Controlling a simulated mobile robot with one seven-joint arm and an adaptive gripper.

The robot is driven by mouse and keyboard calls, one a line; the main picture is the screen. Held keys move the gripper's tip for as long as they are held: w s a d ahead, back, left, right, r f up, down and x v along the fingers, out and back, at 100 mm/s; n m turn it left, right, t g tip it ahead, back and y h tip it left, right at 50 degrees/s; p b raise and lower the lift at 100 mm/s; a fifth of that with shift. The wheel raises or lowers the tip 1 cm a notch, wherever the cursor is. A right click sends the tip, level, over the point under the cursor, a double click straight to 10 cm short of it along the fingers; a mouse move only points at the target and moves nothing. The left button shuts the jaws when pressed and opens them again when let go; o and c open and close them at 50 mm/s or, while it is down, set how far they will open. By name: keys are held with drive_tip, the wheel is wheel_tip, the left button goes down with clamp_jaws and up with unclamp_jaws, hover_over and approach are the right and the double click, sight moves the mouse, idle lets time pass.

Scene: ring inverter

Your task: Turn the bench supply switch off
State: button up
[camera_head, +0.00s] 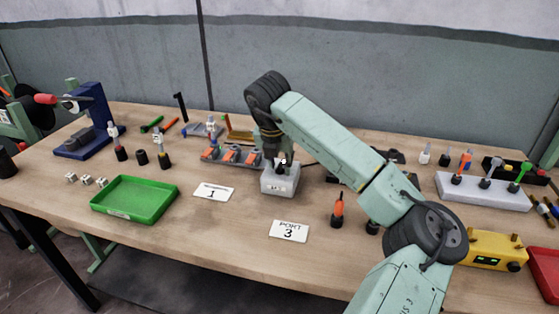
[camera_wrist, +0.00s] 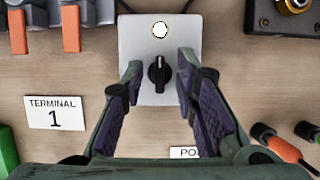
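The bench supply is a pale box (camera_head: 281,184) near the middle of the table, below my gripper. In the wrist view its top plate (camera_wrist: 133,45) shows a black rotary knob (camera_wrist: 159,74) and a round white lamp (camera_wrist: 160,30). The knob's pointer lies along the picture's vertical. My gripper (camera_wrist: 158,68) is open, with one finger on each side of the knob and a clear gap to both. I cannot tell its exact height above the knob. In the head view the gripper (camera_head: 272,160) is partly hidden by my own arm.
Left of the supply is a grey block with orange levers (camera_head: 230,155). A label reading 1 (camera_head: 213,191) and a PORT 3 label (camera_head: 289,231) lie in front. A green tray (camera_head: 134,199) is at left, an orange-black plug (camera_head: 337,210) at right. Bare table lies at the front.

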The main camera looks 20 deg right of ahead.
drive_tip(key=shift+c, duration=0.5)
clamp_jaws()
